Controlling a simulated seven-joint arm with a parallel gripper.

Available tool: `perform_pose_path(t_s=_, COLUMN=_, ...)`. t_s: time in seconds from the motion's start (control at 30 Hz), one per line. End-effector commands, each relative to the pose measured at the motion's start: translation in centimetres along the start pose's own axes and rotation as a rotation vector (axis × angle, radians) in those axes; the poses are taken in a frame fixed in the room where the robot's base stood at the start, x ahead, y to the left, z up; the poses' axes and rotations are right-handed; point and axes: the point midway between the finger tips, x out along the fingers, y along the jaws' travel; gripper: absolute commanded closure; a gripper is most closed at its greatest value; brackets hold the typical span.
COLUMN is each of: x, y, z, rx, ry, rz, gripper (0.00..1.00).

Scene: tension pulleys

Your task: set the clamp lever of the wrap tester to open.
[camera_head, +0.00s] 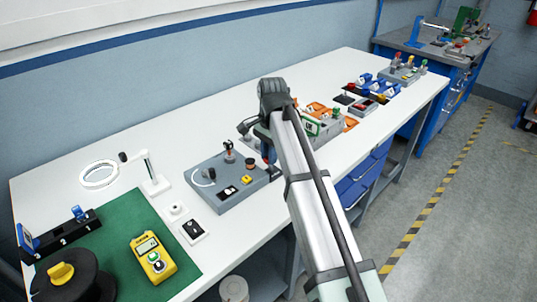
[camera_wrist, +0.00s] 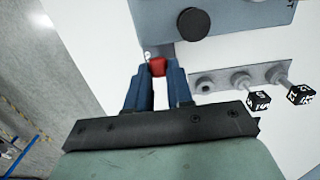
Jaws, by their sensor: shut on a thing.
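A grey box-shaped device (camera_head: 215,190) on the bench, which I take to be the wrap tester, carries several knobs and posts on top. In the wrist view its grey body (camera_wrist: 245,14) fills the top edge, with a round black knob (camera_wrist: 192,23) on it. My gripper (camera_wrist: 158,72) is shut on a small red tip (camera_wrist: 157,66), apparently the clamp lever's end, beside the device's edge. In the head view my gripper (camera_head: 268,158) is at the device's right end, partly hidden by my arm. The lever's angle cannot be told.
Beside the device in the wrist view is a grey strip with round pegs and black numbered cubes (camera_wrist: 258,100). A yellow meter (camera_head: 152,256) lies on a green mat (camera_head: 112,222) at the left. Orange and grey items (camera_head: 320,122) stand behind my arm.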

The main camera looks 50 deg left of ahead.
Motion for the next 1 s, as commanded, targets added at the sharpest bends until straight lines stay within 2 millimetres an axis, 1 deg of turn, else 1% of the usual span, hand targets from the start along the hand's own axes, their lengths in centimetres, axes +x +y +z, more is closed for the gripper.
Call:
perform_pose_path(t_s=0.03, x=-0.1, y=-0.1, z=-0.6, rx=0.004, ry=-0.037, rz=0.002, gripper=1.00)
perform_pose_path(t_s=0.2, x=-0.1, y=-0.2, z=-1.6, rx=0.003, ry=-0.188, rz=0.003, gripper=1.00)
perform_pose_path(t_s=0.4, x=-0.1, y=-0.1, z=-2.4, rx=0.000, ry=-0.314, rz=0.002, gripper=1.00)
perform_pose_path(t_s=0.53, x=-0.1, y=0.0, z=-2.5, rx=-0.001, ry=-0.343, rz=0.001, gripper=1.00)
perform_pose_path(t_s=0.8, x=-0.1, y=0.0, z=-2.4, rx=-0.002, ry=-0.345, rz=0.000, gripper=1.00)
perform_pose_path(t_s=0.83, x=-0.1, y=0.0, z=-2.4, rx=-0.002, ry=-0.345, rz=0.001, gripper=0.78)
perform_pose_path(t_s=1.0, x=-0.1, y=0.0, z=-2.4, rx=-0.001, ry=-0.344, rz=0.000, gripper=0.62)
